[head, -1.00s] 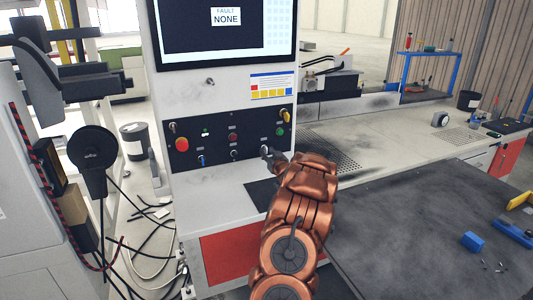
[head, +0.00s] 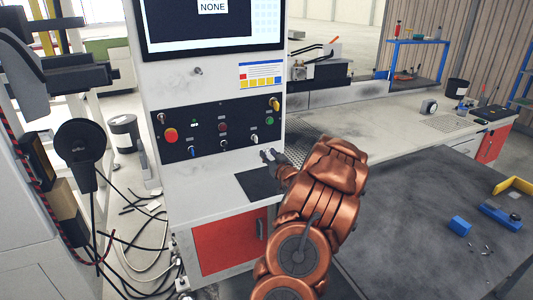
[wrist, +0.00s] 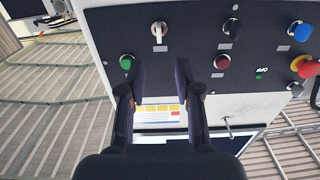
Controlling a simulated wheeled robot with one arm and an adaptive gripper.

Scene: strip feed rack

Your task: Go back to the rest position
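The panel carries a red emergency button (head: 171,135), a green button (head: 269,121), a dark red button (head: 223,127) and several switches. In the wrist view the panel appears upside down, with the green button (wrist: 126,62) left of the fingers and the red one (wrist: 222,62) to the right. The fingers appear apart from the panel.
The screen (head: 210,24) above the panel reads "NONE". A dark table (head: 420,215) with a blue block (head: 460,225) and a yellow part (head: 513,186) lies to the right. A long bench (head: 400,125) runs behind it. Loose cables (head: 140,235) lie on the floor at left.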

